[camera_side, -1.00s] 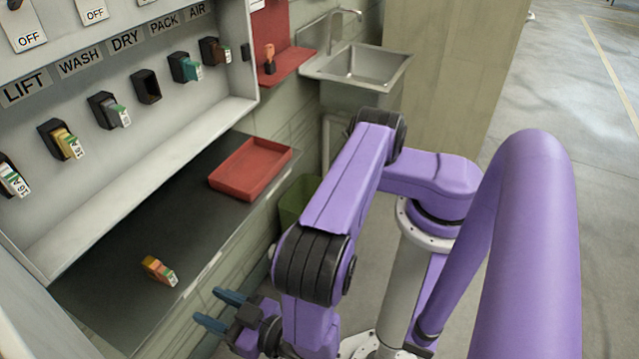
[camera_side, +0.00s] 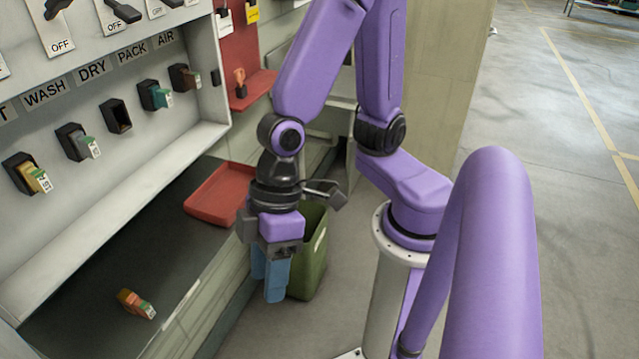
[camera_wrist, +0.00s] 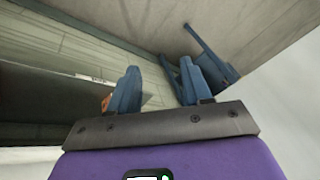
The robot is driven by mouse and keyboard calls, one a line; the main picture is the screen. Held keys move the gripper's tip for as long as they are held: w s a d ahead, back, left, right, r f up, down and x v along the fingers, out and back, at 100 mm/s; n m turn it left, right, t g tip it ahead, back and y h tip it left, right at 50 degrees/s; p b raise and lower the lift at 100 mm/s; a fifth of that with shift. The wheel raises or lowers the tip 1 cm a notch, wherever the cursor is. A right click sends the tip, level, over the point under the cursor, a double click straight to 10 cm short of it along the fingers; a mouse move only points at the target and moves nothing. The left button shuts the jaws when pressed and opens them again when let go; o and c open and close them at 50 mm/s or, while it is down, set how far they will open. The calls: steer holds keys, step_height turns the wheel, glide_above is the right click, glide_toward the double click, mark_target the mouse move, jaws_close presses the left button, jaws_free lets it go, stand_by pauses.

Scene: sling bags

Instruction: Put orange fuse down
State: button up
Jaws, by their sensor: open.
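The orange fuse (camera_side: 136,303), with a white label and a green mark at one end, lies on the dark counter (camera_side: 85,300) near its front edge. Nothing touches it. My gripper (camera_side: 270,285) is off the counter's front edge, to the right of the fuse and well apart from it. Its blue fingers point down and look nearly overlapped in the side view. In the wrist view my gripper (camera_wrist: 162,80) shows its fingers apart with nothing between them. A small orange patch shows beside the left finger there; I cannot tell what it is.
A red tray (camera_side: 218,197) sits at the counter's far end. A green bin (camera_side: 312,262) stands on the floor just behind my fingers. The wall panel holds several fuses and one empty black holder (camera_side: 116,117). A red shelf (camera_side: 250,92) bears a small orange-topped item.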

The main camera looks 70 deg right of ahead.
steer(key=s+d+r+n+h, duration=0.1)
steer(key=d+r+h, duration=0.1)
steer(key=d, duration=0.6)
steer(key=s+d+r+n+h, duration=0.1)
steer(key=d+h, duration=0.1)
steer(key=d, duration=0.6)
steer(key=shift+d+r+n, duration=0.35)
steer(key=shift+r+n, duration=0.05)
